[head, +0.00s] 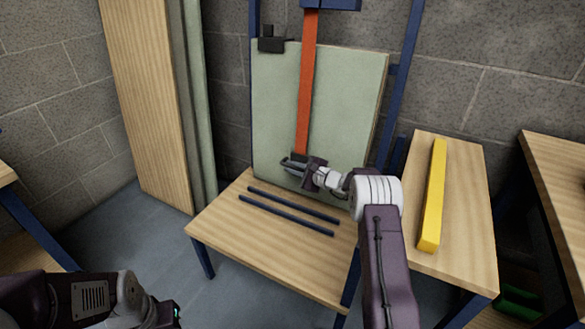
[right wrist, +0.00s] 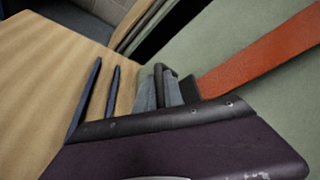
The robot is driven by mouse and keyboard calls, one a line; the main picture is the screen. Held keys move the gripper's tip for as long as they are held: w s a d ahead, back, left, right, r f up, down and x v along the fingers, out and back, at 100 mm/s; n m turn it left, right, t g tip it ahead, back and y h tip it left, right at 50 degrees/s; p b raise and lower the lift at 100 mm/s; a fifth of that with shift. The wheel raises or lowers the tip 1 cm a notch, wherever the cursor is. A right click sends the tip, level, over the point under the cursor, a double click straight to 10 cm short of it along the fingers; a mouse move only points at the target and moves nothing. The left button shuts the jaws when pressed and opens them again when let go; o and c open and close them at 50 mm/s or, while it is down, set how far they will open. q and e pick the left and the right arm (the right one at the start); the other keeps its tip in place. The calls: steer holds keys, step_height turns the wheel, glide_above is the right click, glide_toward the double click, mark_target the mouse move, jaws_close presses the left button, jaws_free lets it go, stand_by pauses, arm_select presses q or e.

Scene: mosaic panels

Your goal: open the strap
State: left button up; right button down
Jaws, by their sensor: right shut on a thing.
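The orange-red strap (head: 306,85) runs down the front of an upright pale green panel (head: 345,100) from a blue bar (head: 335,4) at the top. Its black lower end (head: 299,156) is at my right gripper (head: 293,163), low on the panel. In the right wrist view the strap (right wrist: 260,62) comes in from the right, and its black end (right wrist: 192,90) meets the fingers (right wrist: 162,88). The right gripper is shut on this end; the fingers partly hide it. Part of my left arm shows at the bottom left, but its jaws are out of the picture.
A wooden table (head: 225,220) with two dark blue bars (head: 290,212) lies before the panel. A black clamp (head: 270,43) sits at the panel's top left. A yellow beam (head: 433,195) lies on a wooden bench (head: 465,200) at right. Tall boards (head: 145,95) lean at left.

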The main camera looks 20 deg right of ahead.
steer(key=shift+a+f, duration=0.1)
steer(key=shift+f, duration=0.15)
steer(key=c, duration=1.5)
jaws_free()
steer(key=shift+o, duration=0.2)
steer(key=shift+s+r, duration=0.15)
steer(key=shift+s, duration=0.05)
steer(key=p+v, duration=0.4)
steer(key=v, duration=0.4)
steer(key=shift+s+d, duration=0.25)
steer(key=shift+s, duration=0.05)
